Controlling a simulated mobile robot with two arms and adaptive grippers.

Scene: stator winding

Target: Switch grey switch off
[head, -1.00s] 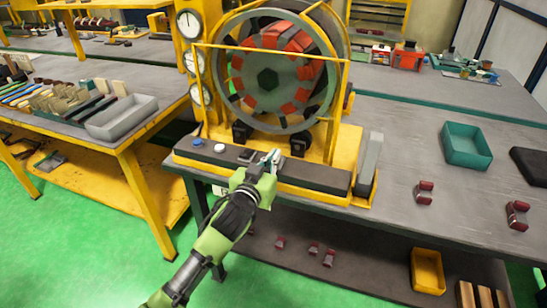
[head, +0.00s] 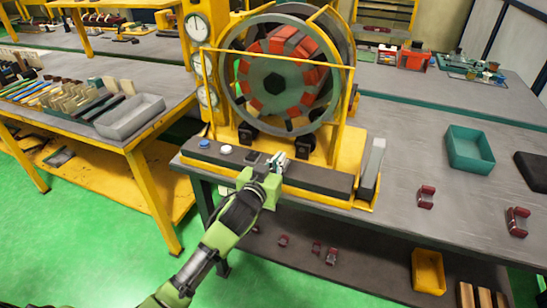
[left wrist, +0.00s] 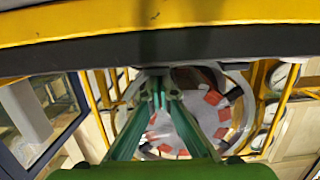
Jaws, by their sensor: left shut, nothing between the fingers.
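The dark control panel (head: 320,181) runs along the front of the yellow winding machine. A blue button (head: 204,143) and a white button (head: 226,149) sit at its left end. A small dark grey switch (head: 251,157) is to the right of the white button. My left gripper (head: 280,159) is shut and empty at the panel, just right of that switch; I cannot tell whether it touches anything. In the left wrist view its teal fingers (left wrist: 157,84) meet close to the panel's dark edge. The switch's setting is too small to read. My right gripper is out of view.
The stator wheel (head: 275,83) with red blocks stands behind the panel inside a yellow frame (head: 345,120). A grey upright block (head: 373,162) stands at the panel's right end. A teal bin (head: 470,150) and red parts (head: 426,197) lie farther right on the bench.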

